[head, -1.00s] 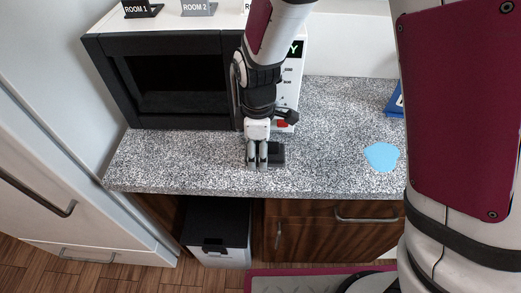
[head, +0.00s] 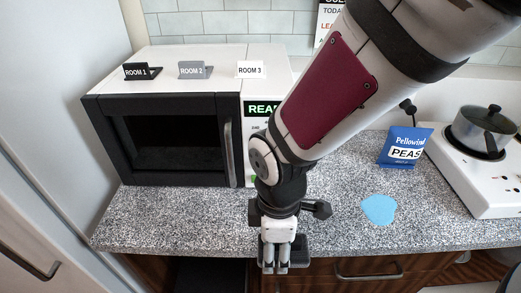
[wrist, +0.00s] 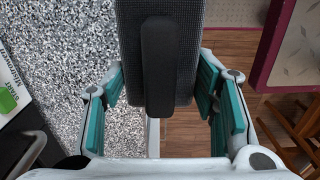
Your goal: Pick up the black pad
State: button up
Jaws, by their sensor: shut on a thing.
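The black pad (head: 297,250) is a dark block beside my gripper's fingers in the head view. In the wrist view the pad (wrist: 185,50) is a textured dark slab with a smooth black raised bar along its middle. My gripper (head: 275,268) points down at the counter's front edge and is shut on the pad. In the wrist view its teal-lined fingers (wrist: 160,105) are on either side of the pad. The pad spans the counter edge there, with speckled counter to the left and wooden floor to the right.
The speckled counter (head: 175,220) has free room before the microwave (head: 170,145). Room signs (head: 191,70) stand on top of it. A light blue flat patch (head: 379,209), a blue peas bag (head: 402,148) and a hob with a pot (head: 485,130) are at the right.

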jog(key=shift+s+d+r+p, duration=0.2)
jog(key=shift+s+p, duration=0.5)
jog(key=shift+p, duration=0.5)
jog(key=p, duration=0.1)
jog(key=s+p, duration=0.1)
jog(key=shift+s+d+p, duration=0.2)
jog(key=shift+d+p, duration=0.05)
jog(key=shift+p, duration=0.05)
jog(key=shift+f, duration=0.1)
